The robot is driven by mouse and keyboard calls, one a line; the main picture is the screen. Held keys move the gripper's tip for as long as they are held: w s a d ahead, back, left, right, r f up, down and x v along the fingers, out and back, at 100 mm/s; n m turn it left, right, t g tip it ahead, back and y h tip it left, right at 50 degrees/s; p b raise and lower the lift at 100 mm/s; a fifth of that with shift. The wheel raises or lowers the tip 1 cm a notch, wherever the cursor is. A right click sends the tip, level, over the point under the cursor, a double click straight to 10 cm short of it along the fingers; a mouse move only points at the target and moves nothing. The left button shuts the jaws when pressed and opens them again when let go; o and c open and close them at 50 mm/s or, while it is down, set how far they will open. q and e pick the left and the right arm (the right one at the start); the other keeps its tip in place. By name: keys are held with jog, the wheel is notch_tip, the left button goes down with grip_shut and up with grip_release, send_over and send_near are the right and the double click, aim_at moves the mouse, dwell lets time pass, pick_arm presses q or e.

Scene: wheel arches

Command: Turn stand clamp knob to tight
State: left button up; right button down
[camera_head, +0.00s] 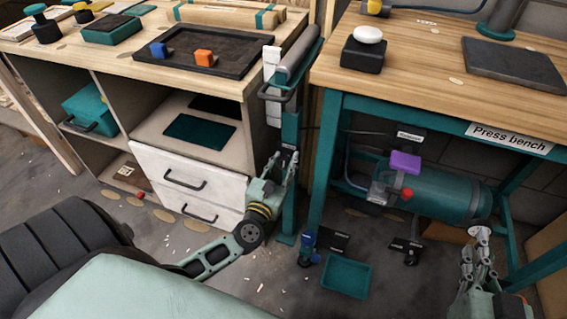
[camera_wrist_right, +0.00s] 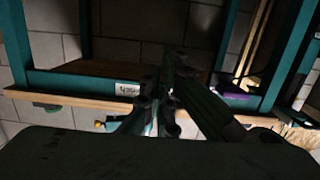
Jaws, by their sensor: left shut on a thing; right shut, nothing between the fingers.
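A teal stand post (camera_head: 291,128) rises between the two benches, with a grey roller (camera_head: 297,58) at its top. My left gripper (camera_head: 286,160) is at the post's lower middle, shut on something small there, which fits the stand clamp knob. The fingers hide the knob, so its turn position cannot be seen. My right gripper (camera_head: 478,240) is shut and empty in front of the press bench, away from the stand. Its closed fingers also show in the right wrist view (camera_wrist_right: 165,90).
The press bench (camera_head: 410,40) stands right of the post, with a teal tank (camera_head: 435,190) beneath. A drawer cabinet (camera_head: 190,165) stands left of it. A teal tray (camera_head: 346,275) and a blue valve-like item (camera_head: 308,245) lie on the floor.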

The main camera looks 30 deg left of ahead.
pick_arm(q)
jog(key=shift+a, duration=0.3)
pick_arm(e)
jog(key=shift+f, duration=0.15)
